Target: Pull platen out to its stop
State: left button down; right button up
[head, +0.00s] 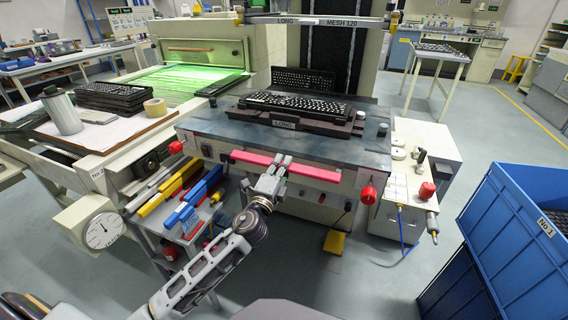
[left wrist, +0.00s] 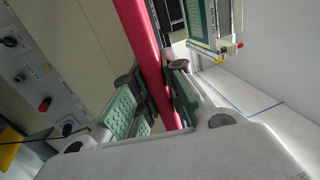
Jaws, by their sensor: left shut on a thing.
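The platen (head: 190,122) is a dark flat plate in the middle of the head view. A black keyboard (head: 300,104) lies on a fixture marked LONG (head: 284,124) on top of it. A red handle bar (head: 318,172) runs along the platen's front edge. In the left wrist view the red bar (left wrist: 146,50) passes between the green-padded fingers (left wrist: 158,98). My right gripper is not in view.
Blue crates (head: 510,230) stand at the right front. A bench with keyboards and tape (head: 155,107) and a dial gauge (head: 102,230) are at the left. Floor shows in front of the platen.

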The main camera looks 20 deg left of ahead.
pick_arm(q)
jog(key=shift+s+d+f, duration=0.1)
jog(key=shift+s+f, duration=0.05)
jog(key=shift+f, duration=0.15)
jog(key=c, duration=1.7)
grip_release()
jog(key=shift+o, duration=1.1)
jog(key=shift+s+r, duration=0.15)
jog(key=shift+o, duration=0.2)
jog(key=shift+s, duration=0.15)
jog(key=v, duration=1.1)
jog(key=shift+s, duration=0.3)
